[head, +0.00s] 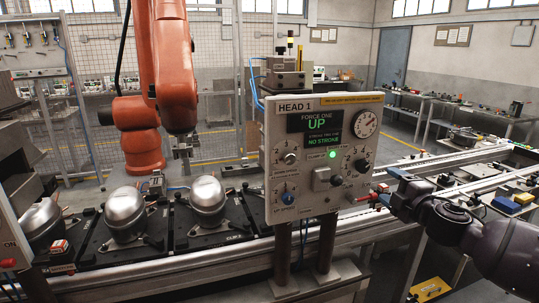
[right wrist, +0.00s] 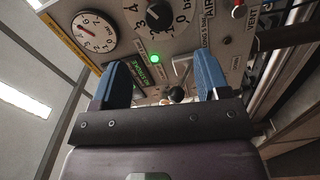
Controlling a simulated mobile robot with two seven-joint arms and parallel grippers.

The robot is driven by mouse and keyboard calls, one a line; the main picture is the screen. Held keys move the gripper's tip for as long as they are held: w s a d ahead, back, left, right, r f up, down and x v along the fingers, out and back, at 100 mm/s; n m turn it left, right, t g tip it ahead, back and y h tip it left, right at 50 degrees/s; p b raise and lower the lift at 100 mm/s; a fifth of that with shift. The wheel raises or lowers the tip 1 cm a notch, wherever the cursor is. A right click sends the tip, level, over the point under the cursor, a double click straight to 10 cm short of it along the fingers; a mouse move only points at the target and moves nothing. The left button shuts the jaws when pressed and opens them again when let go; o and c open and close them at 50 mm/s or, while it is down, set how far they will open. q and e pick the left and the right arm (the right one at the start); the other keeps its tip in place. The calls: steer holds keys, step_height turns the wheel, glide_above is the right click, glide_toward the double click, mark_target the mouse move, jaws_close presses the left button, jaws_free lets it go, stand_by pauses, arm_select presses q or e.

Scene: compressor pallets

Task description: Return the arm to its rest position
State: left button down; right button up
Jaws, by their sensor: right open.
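My right gripper (head: 372,194) is at the right side of the grey control panel (head: 271,201), on the dark arm that comes in from the right. In the right wrist view its two blue fingers (right wrist: 162,80) are spread apart with nothing held between them. Beyond them is the panel face, with a black knob (right wrist: 176,93) showing in the gap and a lit green lamp (right wrist: 155,58). The panel reads HEAD 1, and its screen (head: 318,125) shows UP and NO STROKE. Whether the fingertips touch the panel cannot be told. My left gripper is not in view.
Silver compressors (head: 125,212) sit on black pallets (head: 205,236) along the conveyor at left. An orange industrial arm (head: 165,70) hangs above them. Floor shows beyond the rail.

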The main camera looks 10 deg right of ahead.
steer(key=shift+a, duration=0.1)
steer(key=s+a+f+m+g, duration=0.1)
steer(key=s+a+f+m, duration=0.3)
steer(key=f, duration=0.6)
steer(key=s+a+f+m+g, duration=0.2)
steer(key=s+a+f+m, duration=0.25)
steer(key=f, duration=0.55)
steer(key=s+a+f+m+g+h, duration=0.1)
steer(key=s+a+f+m, duration=0.3)
steer(key=s+f, duration=0.3)
steer(key=s+a+f+m+g, duration=0.2)
steer(key=s+a+f+m, duration=0.2)
steer(key=s+f, duration=0.4)
steer(key=s, duration=0.4)
steer(key=shift+h, duration=0.4)
steer(key=shift+f, duration=0.15)
